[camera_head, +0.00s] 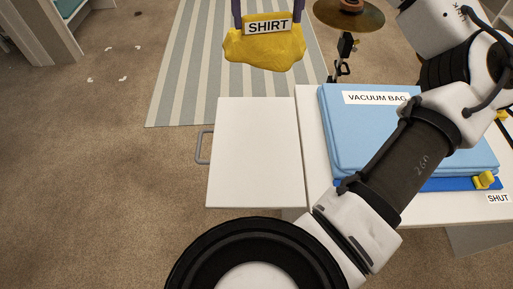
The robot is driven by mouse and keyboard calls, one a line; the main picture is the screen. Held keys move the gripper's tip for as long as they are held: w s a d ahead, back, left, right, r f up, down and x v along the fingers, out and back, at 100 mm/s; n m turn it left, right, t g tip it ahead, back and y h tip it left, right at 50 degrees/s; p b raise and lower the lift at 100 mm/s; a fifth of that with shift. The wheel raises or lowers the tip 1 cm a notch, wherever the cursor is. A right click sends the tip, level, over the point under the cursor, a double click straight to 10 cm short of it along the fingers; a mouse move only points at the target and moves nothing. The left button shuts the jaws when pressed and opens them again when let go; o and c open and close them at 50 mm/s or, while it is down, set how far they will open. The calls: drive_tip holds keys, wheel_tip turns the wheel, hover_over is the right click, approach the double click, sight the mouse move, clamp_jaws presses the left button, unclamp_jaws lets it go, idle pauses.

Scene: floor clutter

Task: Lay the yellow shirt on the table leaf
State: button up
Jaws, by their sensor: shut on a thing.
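The yellow shirt (264,50), a bunched cloth labelled "SHIRT", is at the top of the head view. My gripper (267,22) is shut on it, with a purple finger on each side of the label; the rest of the gripper is cut off by the top edge. The shirt appears held in the air beyond the far edge of the table leaf, apart from it. The table leaf (255,155) is a flat, bare white panel with a grey handle (203,147) on its left side. It joins the white table (308,125) on its right.
A blue vacuum bag (350,135) lies on the table, with a yellow slider (484,180) near a "SHUT" label (498,198). My arm crosses above the bag. A cymbal stand (345,55) stands behind the table. A striped rug (190,75) covers the floor behind the leaf.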

drive_tip(key=s+a+f+b, duration=0.1)
drive_tip(key=s+b, duration=0.1)
drive_tip(key=s, duration=0.7)
wheel_tip(320, 180, down, 20)
drive_tip(key=b, duration=0.2)
drive_tip(key=shift+r+b, duration=0.2)
drive_tip(key=shift+b, duration=0.1)
drive_tip(key=shift+w, duration=0.1)
drive_tip(key=shift+f, duration=0.2)
drive_tip(key=o, duration=1)
wheel_tip(320, 180, up, 12)
drive_tip(key=p, duration=0.1)
drive_tip(key=shift+r+p, duration=0.25)
drive_tip(key=shift+p, duration=0.05)
